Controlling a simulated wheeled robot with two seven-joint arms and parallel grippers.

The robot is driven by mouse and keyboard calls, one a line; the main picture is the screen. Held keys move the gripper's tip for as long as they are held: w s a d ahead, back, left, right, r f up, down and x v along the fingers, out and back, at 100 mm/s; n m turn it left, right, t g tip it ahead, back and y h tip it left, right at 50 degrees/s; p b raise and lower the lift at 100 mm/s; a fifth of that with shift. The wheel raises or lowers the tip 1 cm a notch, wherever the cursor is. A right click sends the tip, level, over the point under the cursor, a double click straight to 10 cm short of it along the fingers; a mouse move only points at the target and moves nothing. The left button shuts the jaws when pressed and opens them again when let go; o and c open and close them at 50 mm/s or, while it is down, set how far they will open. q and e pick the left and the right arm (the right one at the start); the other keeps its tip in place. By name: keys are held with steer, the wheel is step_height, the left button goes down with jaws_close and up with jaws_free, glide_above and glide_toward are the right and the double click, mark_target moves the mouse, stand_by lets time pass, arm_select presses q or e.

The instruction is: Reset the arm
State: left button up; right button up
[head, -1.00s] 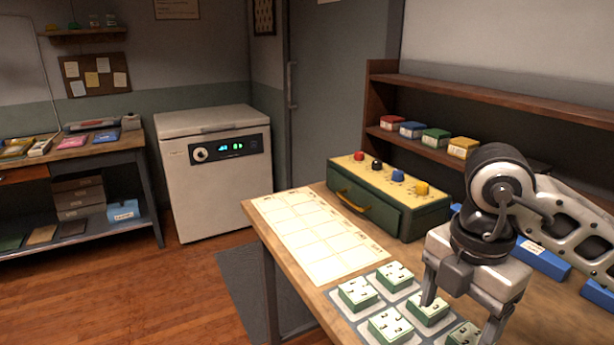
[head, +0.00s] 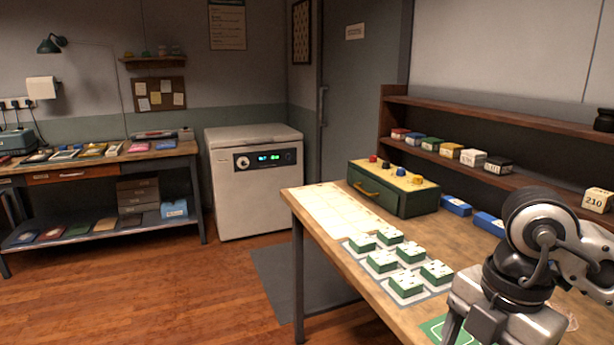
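My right gripper (head: 490,335) is at the lower right of the head view, with its arm coming in from the right. One finger shows at the outer left edge of the hand, spread as in the earlier frame. The fingertips are cut off by the bottom of the picture. No object shows in it. It is over the near right part of the wooden table (head: 370,288), right of the green-and-white blocks (head: 407,283). My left gripper is not in view.
The blocks sit on pale squares beside a paper grid sheet (head: 330,208). A green drawer box (head: 385,200) with coloured knobs and blue boxes (head: 456,205) stand behind. A shelf (head: 440,160) holds small boxes. A white chest (head: 255,195) and a workbench (head: 95,170) are leftward, with open floor in front.

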steer(key=s+a+f+n+g+y, duration=0.1)
steer(key=s+a+n+g+y, duration=0.15)
steer(key=a+y, duration=0.4)
steer(key=s+a+n+g+y, duration=0.2)
steer(key=a+n+y, duration=0.1)
steer(key=a, duration=0.6)
steer(key=a+r+m+t+y, duration=0.1)
steer(key=a+r+y, duration=0.4)
steer(key=y, duration=0.3)
steer(key=w+d+m+t+y, duration=0.25)
steer(key=w+m+t, duration=0.45)
steer(key=m+t, duration=0.65)
steer(key=w+d+f+m+t+h, duration=0.3)
steer(key=d+f+m+t+h, duration=0.45)
steer(key=f+h, duration=0.45)
steer(key=s+d+f+m+g+h, duration=0.2)
steer(key=s+f, duration=0.3)
steer(key=f, duration=0.4)
steer(key=s+d+f+m+g+h, duration=0.2)
steer(key=s+f+g+h, duration=0.2)
steer(key=f, duration=0.6)
steer(key=shift+s+g, duration=0.35)
steer(key=shift+s, duration=0.7)
